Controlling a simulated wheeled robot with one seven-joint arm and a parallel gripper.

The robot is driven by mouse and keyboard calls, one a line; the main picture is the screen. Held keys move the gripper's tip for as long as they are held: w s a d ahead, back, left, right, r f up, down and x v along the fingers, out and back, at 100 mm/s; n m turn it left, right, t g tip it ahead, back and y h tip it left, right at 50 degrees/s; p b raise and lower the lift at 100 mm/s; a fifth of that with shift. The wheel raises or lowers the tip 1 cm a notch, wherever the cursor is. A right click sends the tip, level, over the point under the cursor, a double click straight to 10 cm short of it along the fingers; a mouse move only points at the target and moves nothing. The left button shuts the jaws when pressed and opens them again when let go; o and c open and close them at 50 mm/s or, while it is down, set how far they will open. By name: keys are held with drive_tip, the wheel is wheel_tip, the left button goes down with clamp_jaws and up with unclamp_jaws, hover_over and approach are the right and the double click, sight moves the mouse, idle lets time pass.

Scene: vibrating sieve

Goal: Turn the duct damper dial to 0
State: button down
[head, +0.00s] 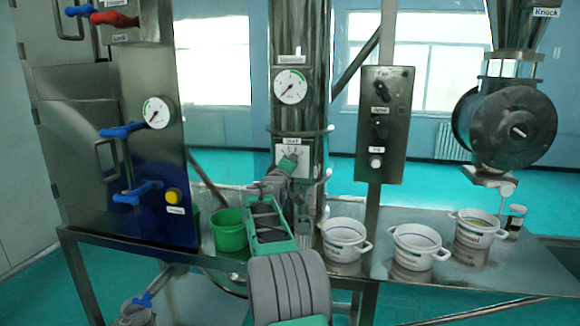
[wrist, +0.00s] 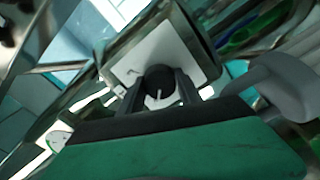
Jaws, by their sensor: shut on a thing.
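The duct damper dial is a black round knob (wrist: 160,88) with a white pointer line, on a pale square plate (wrist: 148,50) in the wrist view. In the head view its labelled plate (head: 291,150) is on the vertical metal duct, below a round gauge. My gripper (head: 288,163) reaches up to the plate and hides the knob there. In the wrist view my gripper (wrist: 160,100) has one dark finger on each side of the knob and is shut on it. The scale marks are too small to read.
The duct gauge (head: 290,87) is above the plate. A switch panel (head: 385,122) stands to the right. A green bucket (head: 229,232) and several white pots, one of them nearest the duct (head: 344,240), stand on the metal table. A cabinet with blue handles (head: 90,150) is at left.

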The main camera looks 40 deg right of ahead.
drive_tip(key=shift+w+a, duration=0.1)
drive_tip(key=c, duration=1.1)
unclamp_jaws()
drive_tip(key=shift+o, duration=1.4)
